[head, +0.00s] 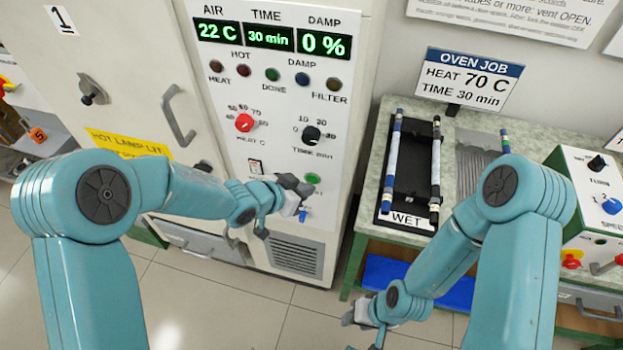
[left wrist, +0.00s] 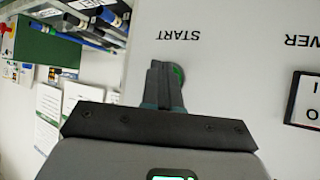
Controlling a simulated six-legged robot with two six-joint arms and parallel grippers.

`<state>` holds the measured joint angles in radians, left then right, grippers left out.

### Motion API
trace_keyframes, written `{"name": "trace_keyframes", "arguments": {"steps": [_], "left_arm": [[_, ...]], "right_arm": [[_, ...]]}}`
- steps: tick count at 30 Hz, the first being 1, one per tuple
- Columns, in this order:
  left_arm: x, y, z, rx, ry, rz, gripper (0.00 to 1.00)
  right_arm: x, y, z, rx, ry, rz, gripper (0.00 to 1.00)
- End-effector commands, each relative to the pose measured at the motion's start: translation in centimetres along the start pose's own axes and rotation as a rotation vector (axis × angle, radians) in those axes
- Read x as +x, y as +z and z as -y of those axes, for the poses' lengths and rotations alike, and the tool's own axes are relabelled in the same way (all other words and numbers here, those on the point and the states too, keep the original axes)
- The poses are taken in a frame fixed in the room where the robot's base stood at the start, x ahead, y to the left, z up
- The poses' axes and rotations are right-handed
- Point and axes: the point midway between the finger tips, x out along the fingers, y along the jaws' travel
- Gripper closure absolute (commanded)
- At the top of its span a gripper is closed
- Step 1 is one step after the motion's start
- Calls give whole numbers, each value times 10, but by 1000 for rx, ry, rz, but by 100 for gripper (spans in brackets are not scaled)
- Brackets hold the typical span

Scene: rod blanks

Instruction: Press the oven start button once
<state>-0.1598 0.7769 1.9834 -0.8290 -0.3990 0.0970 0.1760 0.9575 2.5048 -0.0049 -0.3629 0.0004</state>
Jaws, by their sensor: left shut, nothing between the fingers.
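The oven panel (head: 225,105) stands upright in front of me. The green start button (head: 313,178) is low on it. In the left wrist view the button (left wrist: 179,73) shows beside and partly behind the fingertips, near the upside-down word START. My left gripper (head: 302,188) is shut and empty, its tips at the button. I cannot tell whether they touch it. In the left wrist view its fingers (left wrist: 163,82) are together. My right gripper (head: 362,318) hangs low, away from the panel; its jaw opening is unclear.
The oven display (head: 269,39) reads 22 C, 30 min and 0 %. A red heat dial (head: 244,122) and a black time dial (head: 311,135) sit above the button. A bench at right holds a WET tray (head: 408,219) with rods. An OVEN JOB sign (head: 469,78) says 70 C, 30 min.

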Motion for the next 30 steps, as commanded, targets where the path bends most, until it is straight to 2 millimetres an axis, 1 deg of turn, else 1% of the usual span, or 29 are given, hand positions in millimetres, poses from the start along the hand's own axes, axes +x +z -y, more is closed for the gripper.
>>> {"name": "trace_keyframes", "arguments": {"steps": [19,30], "left_arm": [[5,-4,4,1,0,0,100],[5,-3,3,0,0,-1,100]], "right_arm": [[-5,0,2,0,0,0,57],[-3,0,1,0,0,0,57]]}}
